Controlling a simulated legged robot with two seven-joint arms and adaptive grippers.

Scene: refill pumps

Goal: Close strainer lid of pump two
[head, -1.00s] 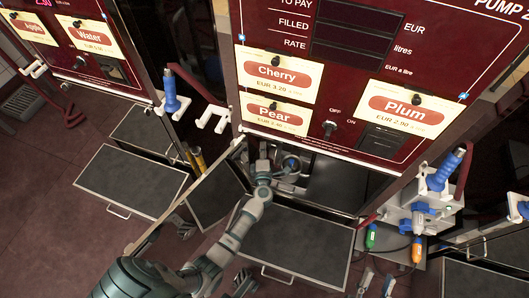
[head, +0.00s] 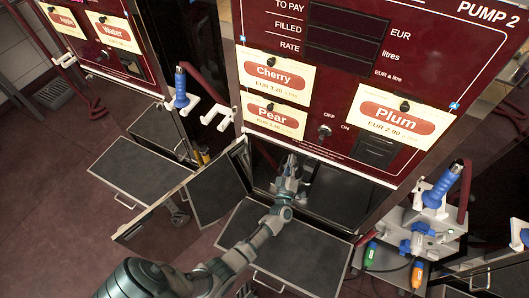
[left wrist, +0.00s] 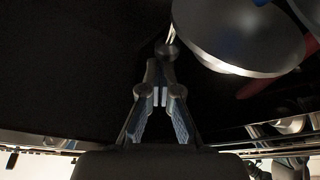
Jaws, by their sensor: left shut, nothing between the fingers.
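Pump two (head: 440,75) is the dark red cabinet labelled "PUMP 2", with Cherry, Pear and Plum cards. Its lower compartment (head: 345,190) is open and dark inside. My left gripper (head: 290,168) reaches into the left part of this compartment. In the left wrist view, the left gripper's fingers (left wrist: 160,95) are shut and empty. A rounded grey metal body (left wrist: 240,45) is just beyond the fingertips to the upper right, beside a thin rod with a knob (left wrist: 168,48). I cannot tell whether this is the strainer or its lid. My right gripper is not seen.
A narrow open door (head: 215,187) stands left of the compartment. A dark tray with a handle (head: 290,250) juts out below it. A blue nozzle (head: 443,187) hangs at the right. The neighbouring pump's tray (head: 140,170) is at the left.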

